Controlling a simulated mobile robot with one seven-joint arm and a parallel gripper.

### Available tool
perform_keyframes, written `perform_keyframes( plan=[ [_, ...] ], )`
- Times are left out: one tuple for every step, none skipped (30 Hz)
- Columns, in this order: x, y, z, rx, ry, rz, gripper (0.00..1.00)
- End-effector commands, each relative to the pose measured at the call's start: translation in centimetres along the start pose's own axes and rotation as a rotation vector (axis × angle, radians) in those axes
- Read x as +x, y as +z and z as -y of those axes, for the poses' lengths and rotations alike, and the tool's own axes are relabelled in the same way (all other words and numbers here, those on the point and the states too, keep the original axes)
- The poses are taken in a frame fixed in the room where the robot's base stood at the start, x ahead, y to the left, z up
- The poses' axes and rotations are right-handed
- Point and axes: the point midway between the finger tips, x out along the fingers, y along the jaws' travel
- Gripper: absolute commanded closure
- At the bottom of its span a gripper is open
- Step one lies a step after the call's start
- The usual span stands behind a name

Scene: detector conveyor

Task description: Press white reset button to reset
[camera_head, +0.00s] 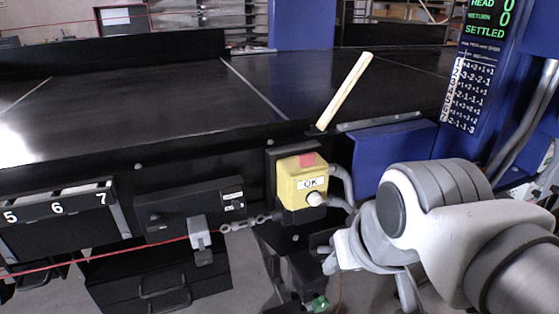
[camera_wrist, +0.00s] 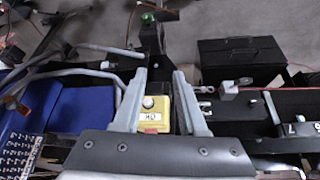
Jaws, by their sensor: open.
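The white reset button (camera_head: 316,198) sticks out of the lower front of a yellow box (camera_head: 287,188) on the conveyor's front side. An OK label and a red patch lie above it on the box. In the wrist view the box appears upside down, with the white button (camera_wrist: 149,102) showing between my fingers. My gripper (camera_wrist: 160,72) is open and empty, its two fingers on either side of the box in that view. In the head view my gripper (camera_head: 332,252) is below and right of the box, apart from the button. Its fingertips are partly unclear there.
A grey curved pipe (camera_head: 343,185) runs beside the box, close to my arm. A chain and red cord (camera_head: 100,256) stretch to the left. A blue cover (camera_head: 390,150) juts out at right. A wooden stick (camera_head: 345,92) stands on the black conveyor (camera_head: 150,100). A display reads SETTLED.

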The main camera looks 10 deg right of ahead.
Motion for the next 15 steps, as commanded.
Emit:
perform_keyframes(
  plan=[
    [0.0,0.0,0.0,0.0,0.0,0.0,0.7],
    [0.0,0.0,0.0,0.0,0.0,0.0,0.75],
    [0.0,0.0,0.0,0.0,0.0,0.0,0.82],
    [0.0,0.0,0.0,0.0,0.0,0.0,0.88],
    [0.0,0.0,0.0,0.0,0.0,0.0,0.93],
    [0.0,0.0,0.0,0.0,0.0,0.0,1.0],
    [0.0,0.0,0.0,0.0,0.0,0.0,1.0],
    [0.0,0.0,0.0,0.0,0.0,0.0,1.0],
    [0.0,0.0,0.0,0.0,0.0,0.0,1.0],
    [0.0,0.0,0.0,0.0,0.0,0.0,1.0],
    [0.0,0.0,0.0,0.0,0.0,0.0,1.0],
    [0.0,0.0,0.0,0.0,0.0,0.0,1.0],
    [0.0,0.0,0.0,0.0,0.0,0.0,1.0],
    [0.0,0.0,0.0,0.0,0.0,0.0,1.0],
    [0.0,0.0,0.0,0.0,0.0,0.0,1.0]
  ],
)
